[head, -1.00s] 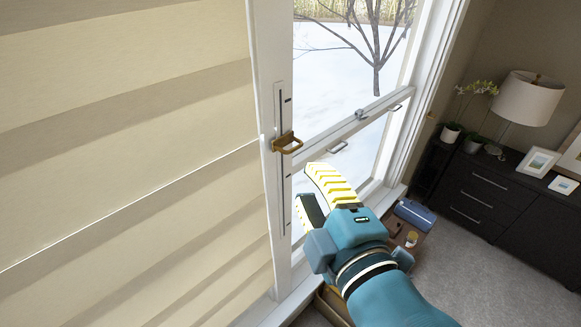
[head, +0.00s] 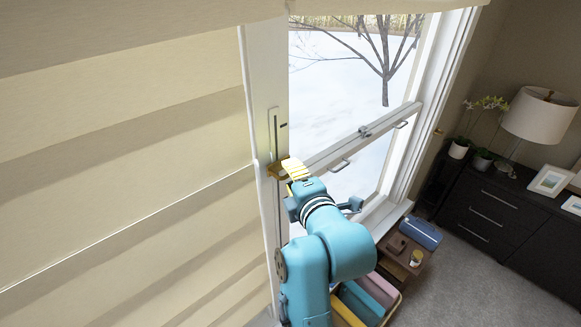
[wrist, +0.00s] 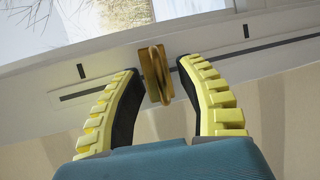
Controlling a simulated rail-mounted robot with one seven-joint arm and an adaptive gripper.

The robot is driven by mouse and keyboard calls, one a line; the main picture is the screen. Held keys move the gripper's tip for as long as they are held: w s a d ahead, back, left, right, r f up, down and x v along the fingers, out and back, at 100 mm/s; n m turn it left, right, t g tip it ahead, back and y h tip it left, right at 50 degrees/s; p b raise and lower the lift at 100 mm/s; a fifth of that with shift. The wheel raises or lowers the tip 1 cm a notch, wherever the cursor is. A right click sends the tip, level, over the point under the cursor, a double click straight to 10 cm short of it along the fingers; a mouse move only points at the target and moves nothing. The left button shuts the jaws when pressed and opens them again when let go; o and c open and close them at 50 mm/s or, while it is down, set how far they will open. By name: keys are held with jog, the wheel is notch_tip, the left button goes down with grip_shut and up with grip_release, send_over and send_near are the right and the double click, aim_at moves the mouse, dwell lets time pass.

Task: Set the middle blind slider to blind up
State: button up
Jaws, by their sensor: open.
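The blind slider is a brass handle (head: 275,170) on a slotted track (head: 276,125) that runs up the white window post. In the wrist view the brass handle (wrist: 154,74) stands between the two yellow-ridged, black-padded fingers of my gripper (wrist: 158,70). The gripper is open, with a gap visible on each side of the handle. In the head view my gripper (head: 290,170) is at the handle, and its fingers partly cover it. Dark marks (wrist: 81,71) sit beside the slot. A beige blind (head: 120,150) hangs at the left.
The window (head: 345,75) right of the post shows snow and a tree, with small handles on its frame. Below it are colored boxes (head: 362,300) and a small wooden table (head: 403,258). A dark dresser (head: 490,215) with a lamp (head: 540,115) stands at right.

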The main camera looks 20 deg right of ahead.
jog(key=shift+w+f, duration=0.15)
jog(key=shift+w, duration=0.5)
jog(key=shift+c, duration=0.4)
grip_shut()
notch_tip(320, 180, down, 37)
jog(key=b, duration=2.6)
